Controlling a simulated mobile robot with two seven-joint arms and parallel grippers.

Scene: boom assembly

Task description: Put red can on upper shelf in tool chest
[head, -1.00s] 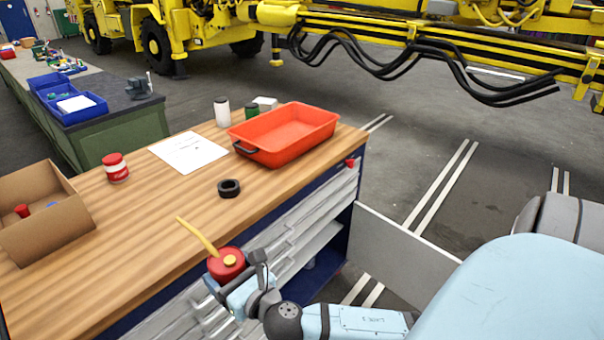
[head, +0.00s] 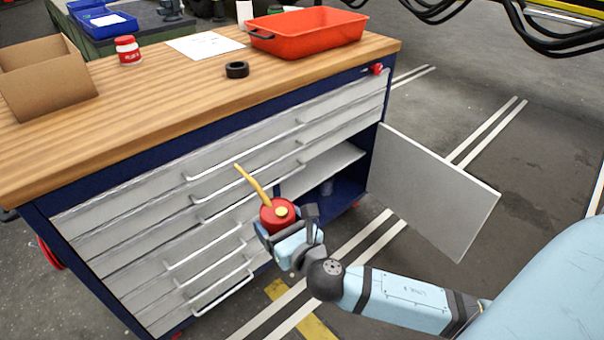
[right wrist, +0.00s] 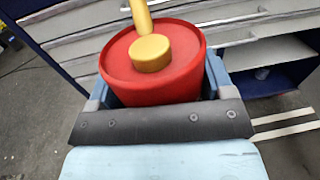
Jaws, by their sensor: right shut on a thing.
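The red can (head: 278,216) has a yellow cap and a long yellow spout. My right gripper (head: 284,228) is shut on it and holds it upright in front of the tool chest drawers. In the right wrist view the red can (right wrist: 150,75) fills the space between the fingers. The tool chest (head: 150,215) has grey drawers and a wooden top. Its open compartment at the right shows an upper shelf (head: 325,168) and a dark blue floor below. The can is left of and in front of this opening. My left gripper is not in view.
The compartment's door (head: 428,190) stands open to the right. A small grey item (head: 327,187) is in the lower compartment. On the top are an orange tray (head: 308,32), a black ring (head: 237,70), a red-and-white jar (head: 128,51) and a cardboard box (head: 45,80). Drawer handles stick out near the can.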

